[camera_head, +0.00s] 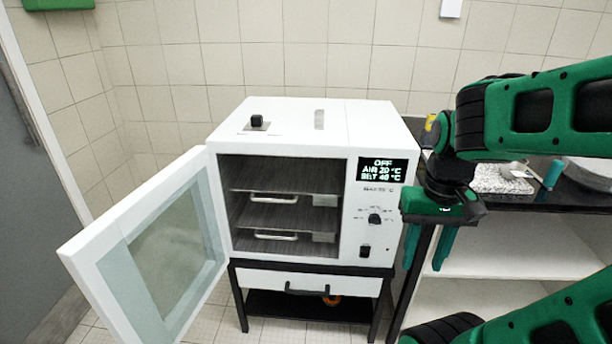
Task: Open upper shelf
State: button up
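A white oven-like cabinet (375,240) stands on a black frame, with its glass door (160,245) swung wide open to the left. Inside are two shelves. The upper shelf (290,178) has a light metal handle (273,199) under its front edge, and the lower shelf (290,222) has a similar handle (276,237). Both shelves look pushed in. My gripper (428,248) is to the right of the cabinet's front, pointing down. Its two green fingers are apart with nothing between them, and it touches no shelf.
A display and knobs (375,219) are on the cabinet's right front. Below is a white drawer (300,281) with a black handle. A dark-topped bench (500,204) with several items stands at right, partly behind my arm. Space before the shelves is clear.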

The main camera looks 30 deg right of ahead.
aim_at(319, 178)
jog(key=z, duration=0.05)
jog(key=k, duration=0.5)
jog(key=z, duration=0.75)
jog(key=i, duration=1)
jog(key=u, duration=1)
